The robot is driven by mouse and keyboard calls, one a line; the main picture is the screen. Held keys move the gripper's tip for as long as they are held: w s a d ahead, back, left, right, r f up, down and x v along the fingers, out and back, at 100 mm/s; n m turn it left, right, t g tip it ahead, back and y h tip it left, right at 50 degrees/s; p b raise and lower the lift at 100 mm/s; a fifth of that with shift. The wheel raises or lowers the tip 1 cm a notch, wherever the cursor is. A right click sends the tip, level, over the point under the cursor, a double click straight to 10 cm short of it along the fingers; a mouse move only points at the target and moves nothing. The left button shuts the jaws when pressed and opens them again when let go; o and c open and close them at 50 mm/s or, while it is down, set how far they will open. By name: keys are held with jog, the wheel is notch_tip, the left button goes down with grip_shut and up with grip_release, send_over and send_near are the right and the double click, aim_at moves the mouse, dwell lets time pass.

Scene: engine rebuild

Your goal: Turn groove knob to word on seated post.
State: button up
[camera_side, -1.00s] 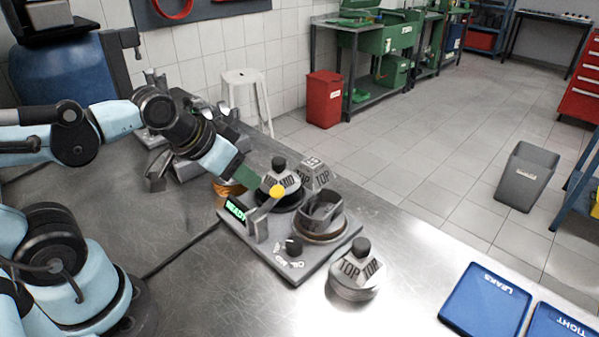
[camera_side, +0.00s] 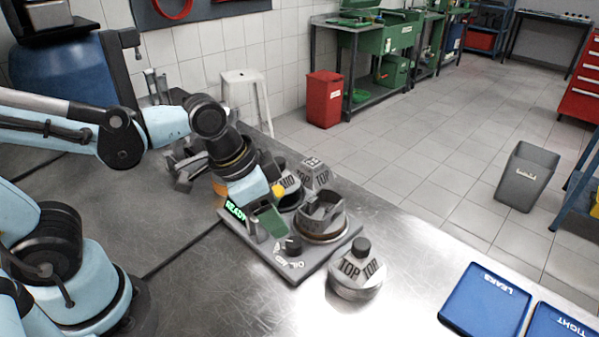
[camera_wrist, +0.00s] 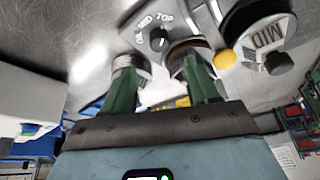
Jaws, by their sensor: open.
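The groove knob (camera_side: 292,243) is a small black dial on the fixture's front corner, ringed by the words OIL, MID and TOP; it also shows in the wrist view (camera_wrist: 158,38). I cannot tell surely which word it points at. A grey post marked MID (camera_side: 289,181) stands at the fixture's back, partly hidden by my arm; its MID label is clear in the wrist view (camera_wrist: 265,38). My gripper (camera_side: 270,218), with green fingers, is open and empty, above and behind the knob. In the wrist view its fingers (camera_wrist: 160,75) are spread apart below the knob.
A TOP post (camera_side: 355,272) stands on the bench in front; another (camera_side: 315,175) is behind. Blue trays (camera_side: 486,300) lie at right.

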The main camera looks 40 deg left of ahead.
aim_at(293, 242)
jog(key=shift+x, duration=4.35)
jog(key=c, duration=1)
